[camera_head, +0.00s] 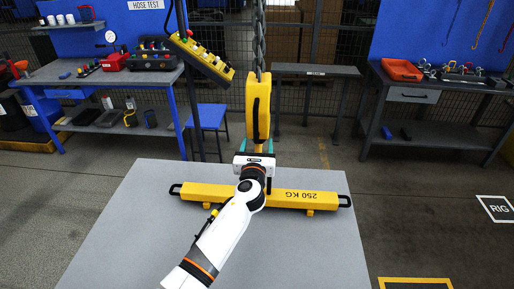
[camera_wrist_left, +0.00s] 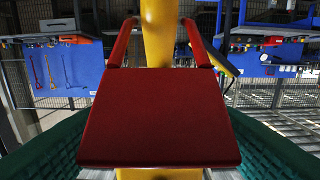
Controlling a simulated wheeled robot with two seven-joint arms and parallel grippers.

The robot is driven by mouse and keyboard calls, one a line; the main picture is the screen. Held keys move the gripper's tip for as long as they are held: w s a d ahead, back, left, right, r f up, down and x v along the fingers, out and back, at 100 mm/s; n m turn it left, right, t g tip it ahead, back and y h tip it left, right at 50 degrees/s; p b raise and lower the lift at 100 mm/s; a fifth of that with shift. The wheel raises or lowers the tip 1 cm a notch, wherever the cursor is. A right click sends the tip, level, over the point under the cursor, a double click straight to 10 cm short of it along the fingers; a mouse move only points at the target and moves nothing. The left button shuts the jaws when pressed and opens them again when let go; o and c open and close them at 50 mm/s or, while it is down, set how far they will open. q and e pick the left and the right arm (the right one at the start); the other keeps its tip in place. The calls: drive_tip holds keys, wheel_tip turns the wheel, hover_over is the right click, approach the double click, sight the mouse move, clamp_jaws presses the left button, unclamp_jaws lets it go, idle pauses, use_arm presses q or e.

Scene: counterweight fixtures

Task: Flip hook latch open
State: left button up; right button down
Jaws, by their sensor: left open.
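A yellow hook block (camera_head: 258,105) hangs from a chain above the table. In the left wrist view the hook latch (camera_wrist_left: 160,118) is a broad red plate with two red side arms reaching up past the yellow hook (camera_wrist_left: 160,35). My left gripper (camera_head: 257,147) is just below the block, largely hidden by its own wrist. Its green fingers show at the lower left and lower right of the plate, wide apart. I cannot tell whether they touch it. In the head view the latch is hidden. My right gripper is not in view.
A yellow 250 KG beam (camera_head: 300,197) with black end handles lies on the grey table (camera_head: 130,240), under and behind my left wrist. A yellow control pendant (camera_head: 202,60) hangs left of the chain. Workbenches stand at the back left and right (camera_head: 440,135).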

use_arm(q)
drive_tip(key=s, duration=1.2)
drive_tip(key=shift+b, duration=0.35)
drive_tip(key=shift+f, duration=0.1)
drive_tip(key=shift+f, duration=0.1)
